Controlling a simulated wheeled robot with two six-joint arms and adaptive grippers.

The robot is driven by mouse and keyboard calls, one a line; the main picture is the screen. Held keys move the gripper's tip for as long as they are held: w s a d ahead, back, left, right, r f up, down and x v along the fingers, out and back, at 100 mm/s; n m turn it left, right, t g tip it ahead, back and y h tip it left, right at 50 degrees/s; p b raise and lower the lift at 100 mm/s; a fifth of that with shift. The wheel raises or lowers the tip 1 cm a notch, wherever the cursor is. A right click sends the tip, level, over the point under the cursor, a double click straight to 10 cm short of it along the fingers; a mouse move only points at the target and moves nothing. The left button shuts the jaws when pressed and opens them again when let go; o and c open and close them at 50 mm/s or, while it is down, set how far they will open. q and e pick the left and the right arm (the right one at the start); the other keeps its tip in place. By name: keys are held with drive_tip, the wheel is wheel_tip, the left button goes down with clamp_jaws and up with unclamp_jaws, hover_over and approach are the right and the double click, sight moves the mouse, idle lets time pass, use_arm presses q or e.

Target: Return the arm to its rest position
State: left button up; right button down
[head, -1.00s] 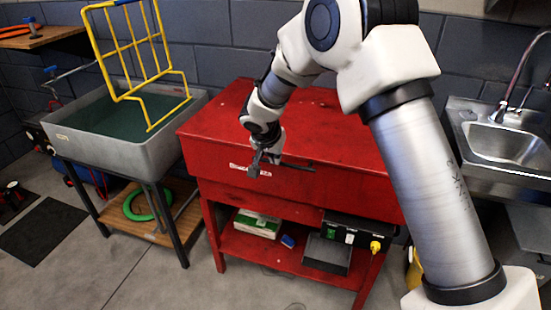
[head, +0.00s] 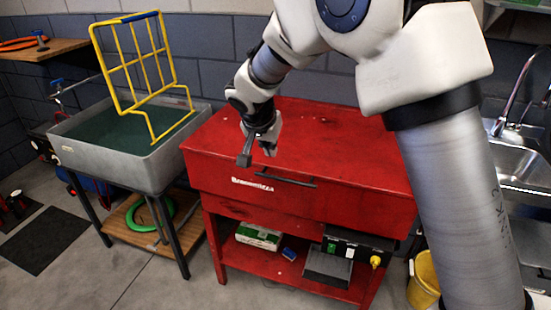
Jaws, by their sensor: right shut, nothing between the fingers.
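My right arm reaches in from the right over the red bench. Its right gripper (head: 257,152) points down in front of the bench's top edge, above the white lettering. It is shut and empty. The red bench (head: 340,150) has a closed flat top and a dark handle (head: 286,180) on its front, just right of and below the gripper. Whether the gripper touches the bench cannot be told. My left gripper is not in view.
A grey basin (head: 110,165) with a yellow rack (head: 135,65) stands left. A steel sink (head: 515,165) is at the right, a yellow bucket (head: 424,278) below it. A box (head: 258,236) and a black case (head: 355,246) sit on the bench's lower shelf. Floor in front is clear.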

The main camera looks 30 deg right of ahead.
drive_tip(key=shift+s+a+r, duration=0.1)
drive_tip(key=shift+s+r, duration=0.1)
drive_tip(key=shift+r, duration=0.3)
drive_tip(key=s+f+g+y+p, duration=0.1)
drive_tip(key=s+f+g, duration=0.1)
drive_tip(key=s+f, duration=0.5)
drive_tip(key=s+a+f+g, duration=0.1)
drive_tip(key=s+f+g, duration=0.25)
drive_tip(key=f, duration=0.75)
drive_tip(key=s+f+g+y+p, duration=0.1)
drive_tip(key=s+f, duration=0.4)
drive_tip(key=f, duration=0.3)
drive_tip(key=s+a+f+n+g+y, duration=0.1)
drive_tip(key=s+a+f, duration=0.15)
drive_tip(key=s, duration=0.45)
drive_tip(key=s+a+f+n+y+p, duration=0.15)
drive_tip(key=s+f, duration=0.25)
drive_tip(key=s, duration=0.4)
drive_tip(key=s+a+f+n+g+y+b, duration=0.1)
drive_tip(key=s+f, duration=0.3)
drive_tip(key=s, duration=0.3)
drive_tip(key=w+n+t, duration=0.1)
drive_tip(key=n, duration=0.1)
drive_tip(key=w+n+t, duration=0.1)
drive_tip(key=t, duration=0.1)
drive_tip(key=w+d+n+t+h, duration=0.1)
drive_tip(key=n, duration=0.1)
drive_tip(key=shift+w+d+r+n+t, duration=0.1)
drive_tip(key=shift+w+r+n+t, duration=0.1)
drive_tip(key=shift+w+n+t, duration=0.15)
